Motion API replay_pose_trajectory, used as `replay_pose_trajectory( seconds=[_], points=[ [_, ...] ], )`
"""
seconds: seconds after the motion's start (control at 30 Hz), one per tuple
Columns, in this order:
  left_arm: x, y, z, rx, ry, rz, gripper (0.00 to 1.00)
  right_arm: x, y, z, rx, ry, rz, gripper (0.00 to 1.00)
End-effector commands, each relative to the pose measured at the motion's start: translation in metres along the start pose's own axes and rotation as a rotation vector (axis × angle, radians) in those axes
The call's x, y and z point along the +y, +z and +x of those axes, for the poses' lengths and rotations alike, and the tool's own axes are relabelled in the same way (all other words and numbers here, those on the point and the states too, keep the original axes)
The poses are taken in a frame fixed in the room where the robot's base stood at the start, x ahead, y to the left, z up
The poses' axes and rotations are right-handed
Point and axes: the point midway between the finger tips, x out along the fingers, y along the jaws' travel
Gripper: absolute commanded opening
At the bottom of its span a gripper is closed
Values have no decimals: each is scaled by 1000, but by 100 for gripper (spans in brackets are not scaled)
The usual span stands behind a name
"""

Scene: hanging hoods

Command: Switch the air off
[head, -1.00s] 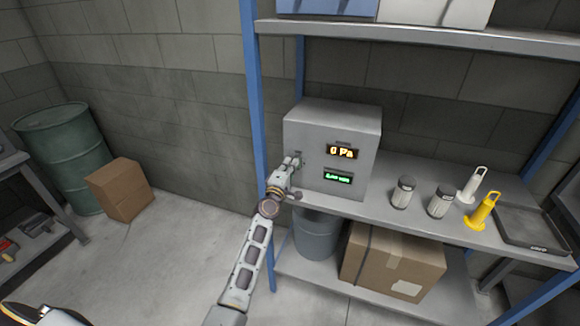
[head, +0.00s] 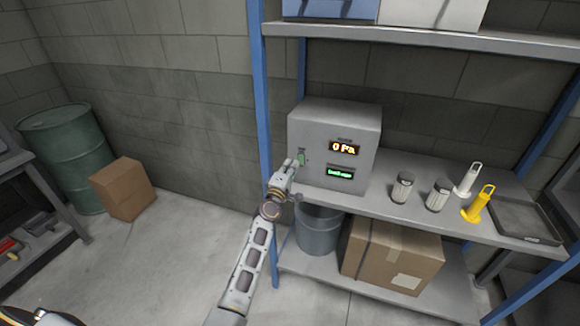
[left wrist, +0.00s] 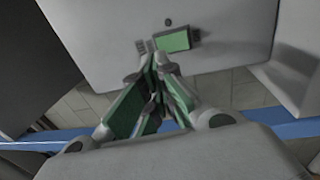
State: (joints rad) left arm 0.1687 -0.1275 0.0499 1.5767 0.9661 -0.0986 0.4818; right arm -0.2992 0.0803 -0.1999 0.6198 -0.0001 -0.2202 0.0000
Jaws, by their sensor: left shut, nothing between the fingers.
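A grey control box (head: 313,140) stands on the shelf. Its front has an orange display (head: 344,148) reading "0 Pa" and a smaller green display (head: 340,174) whose text is too small to read surely. A small green switch (head: 302,158) sits at the left of the front; in the left wrist view a green rocker (left wrist: 174,41) shows on the box face. My left gripper (head: 290,166) is shut and empty, just below the switch. In the left wrist view its fingertips (left wrist: 152,50) are close to the rocker's lower left; contact cannot be told. My right gripper is not in view.
Two shakers (head: 402,187), a white handled item (head: 467,181), a yellow one (head: 477,205) and a dark tray (head: 527,222) stand right of the box. A blue rack post (head: 262,110) rises left of it. A bucket (head: 318,230) and carton (head: 391,258) sit below.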

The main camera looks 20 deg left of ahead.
Motion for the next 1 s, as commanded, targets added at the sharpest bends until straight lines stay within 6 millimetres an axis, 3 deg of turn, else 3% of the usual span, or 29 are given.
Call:
replay_pose_trajectory(
  seconds=[0.47,1.0],
  points=[
    [6,-1,-21,1,-1,2,0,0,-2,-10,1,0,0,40],
    [17,-1,-65,1,-1,1,0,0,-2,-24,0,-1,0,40]
  ],
)
